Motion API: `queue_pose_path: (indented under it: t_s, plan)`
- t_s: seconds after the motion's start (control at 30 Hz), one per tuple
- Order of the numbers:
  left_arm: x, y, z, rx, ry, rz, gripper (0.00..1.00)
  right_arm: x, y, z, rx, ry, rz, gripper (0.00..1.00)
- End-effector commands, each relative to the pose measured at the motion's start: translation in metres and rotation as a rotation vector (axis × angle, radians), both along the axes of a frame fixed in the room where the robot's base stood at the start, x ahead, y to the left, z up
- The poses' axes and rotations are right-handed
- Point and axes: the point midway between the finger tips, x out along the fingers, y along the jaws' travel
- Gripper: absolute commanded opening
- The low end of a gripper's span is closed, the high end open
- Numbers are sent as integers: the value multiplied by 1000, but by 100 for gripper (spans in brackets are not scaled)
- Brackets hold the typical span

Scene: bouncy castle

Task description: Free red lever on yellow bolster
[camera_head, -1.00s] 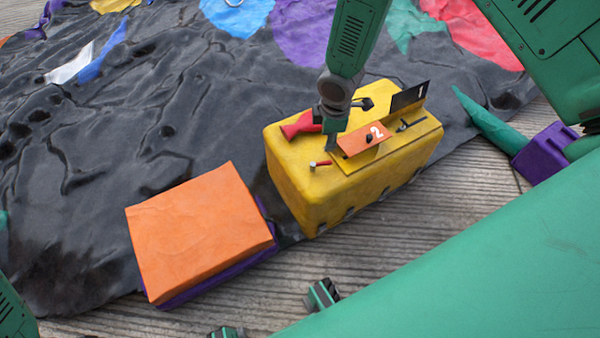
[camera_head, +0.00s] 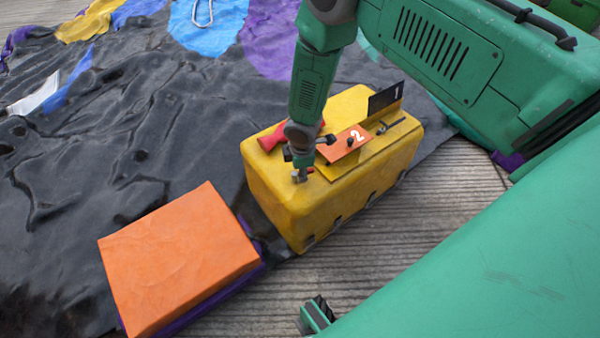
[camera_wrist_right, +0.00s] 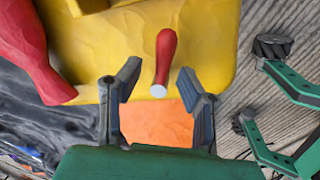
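The yellow bolster (camera_head: 270,195) lies on its side at the black sheet's edge. In the right wrist view, the red lever (camera_wrist_right: 166,55), with a pale end, sticks out from the bolster (camera_wrist_right: 205,40). My right gripper (camera_wrist_right: 158,85) is open, its fingertips either side of the lever's pale end without visible contact. In the head view my right gripper (camera_head: 300,177) is low over the bolster's near left end and mostly hides the lever. My left gripper (camera_wrist_right: 256,82) is open and empty at the right wrist view's right side; one finger (camera_head: 317,314) shows in the head view.
An orange block (camera_head: 175,255) lies left of the bolster. On the bolster are a red tapered piece (camera_head: 268,140), an orange plate marked 2 (camera_head: 343,145) and a black plate marked 1 (camera_head: 386,96). Bare wooden floor (camera_head: 425,215) lies in front.

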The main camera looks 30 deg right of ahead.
Motion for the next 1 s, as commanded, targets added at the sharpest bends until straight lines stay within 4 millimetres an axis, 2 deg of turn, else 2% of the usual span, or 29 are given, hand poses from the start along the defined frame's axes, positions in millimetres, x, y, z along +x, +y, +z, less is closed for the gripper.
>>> queue_pose_path:
  t_s: [0.23,0.27,0.33,0.37,0.77,1.0]
  plan:
    - [0,0,0,0,0,0,27,0,0,-1,0,1,0,33]
    - [0,0,0,0,0,0,27,0,0,-1,0,1,0,30]
    - [0,0,0,0,0,0,27,0,0,-1,0,1,0,5]
    - [0,0,0,0,0,0,27,0,0,-1,0,1,0,0]
    - [0,0,2,0,0,0,27,0,1,0,0,0,-35,0]
    - [0,0,9,0,0,0,27,-3,2,1,0,0,-168,0]
